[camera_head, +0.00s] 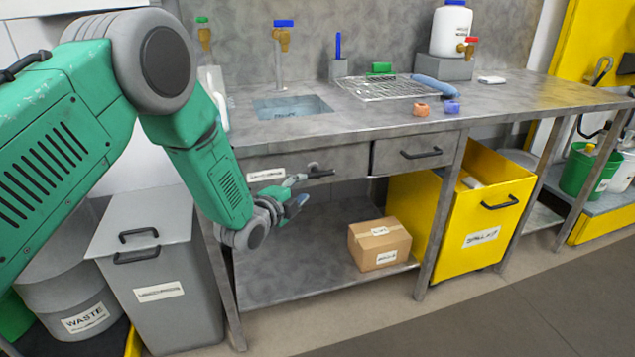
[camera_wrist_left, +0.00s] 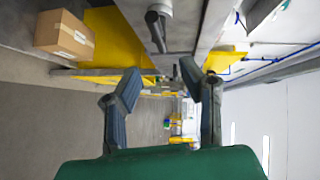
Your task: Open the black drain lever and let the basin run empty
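The black drain lever (camera_head: 318,172) sticks out from the front panel of the bench, below the basin. The sunken basin (camera_head: 292,106) in the benchtop holds bluish water. My left gripper (camera_head: 298,191) is just below and left of the lever, apart from it as far as I can tell. In the left wrist view my left gripper (camera_wrist_left: 158,72) has its two fingers spread with nothing between them. A dark rod with a round end, apparently the lever (camera_wrist_left: 156,30), hangs beyond the fingertips in that view. My right gripper is not in view.
A drawer with a black handle (camera_head: 421,154) is right of the lever. A cardboard box (camera_head: 379,244) sits on the lower shelf (camera_head: 310,270). A yellow bin (camera_head: 470,215) stands at right, a grey bin (camera_head: 160,310) at left. A blue-topped tap (camera_head: 281,40) rises behind the basin.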

